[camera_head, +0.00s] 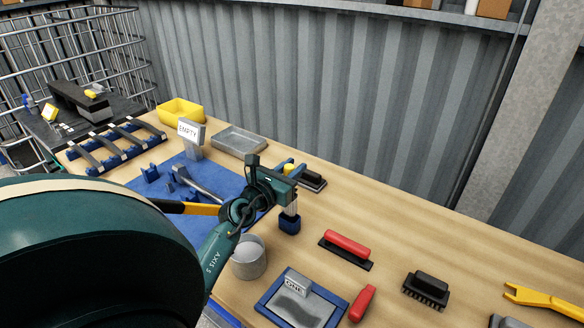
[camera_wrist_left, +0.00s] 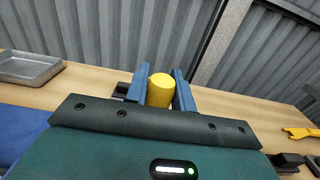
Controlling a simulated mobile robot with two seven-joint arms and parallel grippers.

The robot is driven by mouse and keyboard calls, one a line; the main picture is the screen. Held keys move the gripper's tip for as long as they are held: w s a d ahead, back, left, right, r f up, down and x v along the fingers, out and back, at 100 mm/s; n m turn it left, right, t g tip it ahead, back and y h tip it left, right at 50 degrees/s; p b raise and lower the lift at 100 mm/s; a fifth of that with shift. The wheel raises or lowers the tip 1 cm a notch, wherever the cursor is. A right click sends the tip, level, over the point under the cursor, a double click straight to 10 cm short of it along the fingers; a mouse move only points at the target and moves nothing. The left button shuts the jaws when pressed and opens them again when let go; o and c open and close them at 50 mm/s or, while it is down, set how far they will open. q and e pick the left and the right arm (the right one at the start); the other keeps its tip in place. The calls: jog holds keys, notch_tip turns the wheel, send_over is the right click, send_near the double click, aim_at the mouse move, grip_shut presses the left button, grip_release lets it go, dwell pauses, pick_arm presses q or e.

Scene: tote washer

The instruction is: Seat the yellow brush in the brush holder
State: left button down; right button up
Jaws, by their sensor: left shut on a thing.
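My left gripper (camera_head: 293,168) reaches out over the wooden table and points toward the corrugated wall. Its blue fingers (camera_wrist_left: 158,88) are shut on the yellow brush (camera_wrist_left: 160,90), of which a round yellow part shows between them; a small bit of it shows in the head view (camera_head: 289,170). The rest of the brush is hidden by my gripper. I cannot tell for sure which thing is the brush holder. A small blue block (camera_head: 289,223) with a grey part above it shows just below my gripper. Blue fixtures (camera_head: 151,174) stand on the blue mat. My right gripper is not in view.
A grey tray (camera_head: 239,142), an "EMPTY" sign (camera_head: 189,131) and a yellow bin (camera_head: 181,110) stand at the back. A grey cup (camera_head: 249,259), a red-handled tool (camera_head: 346,248) and a black brush (camera_head: 426,288) stand in front. A black block (camera_head: 313,183) is close to my fingers.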

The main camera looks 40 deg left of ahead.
pick_arm(q)
jog(key=shift+f, duration=0.45)
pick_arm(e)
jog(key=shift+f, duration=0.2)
pick_arm(q)
jog(key=shift+s+f+b, duration=0.1)
jog(key=shift+f+b, duration=0.95)
jog(key=shift+f, duration=0.05)
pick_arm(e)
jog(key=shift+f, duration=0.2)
pick_arm(q)
jog(key=shift+f, duration=0.2)
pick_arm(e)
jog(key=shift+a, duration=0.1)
